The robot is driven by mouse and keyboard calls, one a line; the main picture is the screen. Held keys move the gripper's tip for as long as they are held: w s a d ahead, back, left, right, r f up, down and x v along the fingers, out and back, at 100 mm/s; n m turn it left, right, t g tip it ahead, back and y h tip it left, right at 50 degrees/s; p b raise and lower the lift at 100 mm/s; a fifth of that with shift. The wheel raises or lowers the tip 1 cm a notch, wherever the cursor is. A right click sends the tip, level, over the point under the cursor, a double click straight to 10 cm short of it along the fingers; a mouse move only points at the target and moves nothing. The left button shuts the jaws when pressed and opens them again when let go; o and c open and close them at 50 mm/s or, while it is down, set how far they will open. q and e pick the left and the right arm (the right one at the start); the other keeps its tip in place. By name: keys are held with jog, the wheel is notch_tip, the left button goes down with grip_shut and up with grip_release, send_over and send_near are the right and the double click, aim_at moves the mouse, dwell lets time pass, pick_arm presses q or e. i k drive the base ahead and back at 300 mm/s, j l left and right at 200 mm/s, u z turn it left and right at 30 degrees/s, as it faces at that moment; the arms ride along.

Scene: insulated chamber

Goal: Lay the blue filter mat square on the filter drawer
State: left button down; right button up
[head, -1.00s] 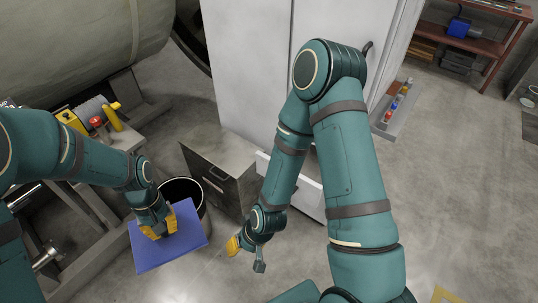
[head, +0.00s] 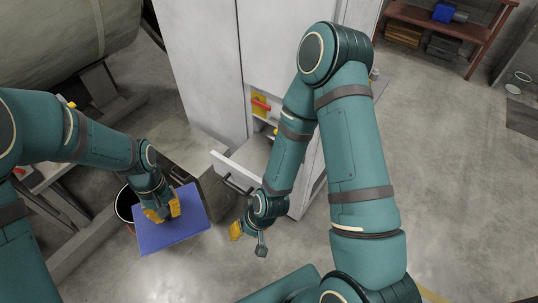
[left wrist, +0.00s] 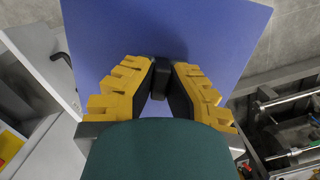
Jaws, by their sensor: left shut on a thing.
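The blue filter mat (head: 175,230) is a flat square in my left gripper (head: 161,211), shut on it near its middle; it also fills the upper middle of the left wrist view (left wrist: 165,25). It hangs above the floor, left of and apart from a pulled-out drawer. That drawer, seemingly the filter drawer (head: 232,170), sticks out of the white cabinet, with a dark handle on its front. My right arm hides part of the drawer's right side. My right gripper (head: 249,241) has its fingers apart and is empty, in front of the drawer.
A grey low cabinet (head: 190,150) stands left of the drawer. A dark round bin (head: 124,207) is behind the mat. Red and yellow parts (head: 260,104) show in an opening in the white cabinet (head: 200,60).

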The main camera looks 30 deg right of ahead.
aim_at(260, 158)
jog(key=l, duration=0.8)
jog(key=i+l+z, duration=0.1)
jog(key=l, duration=0.75)
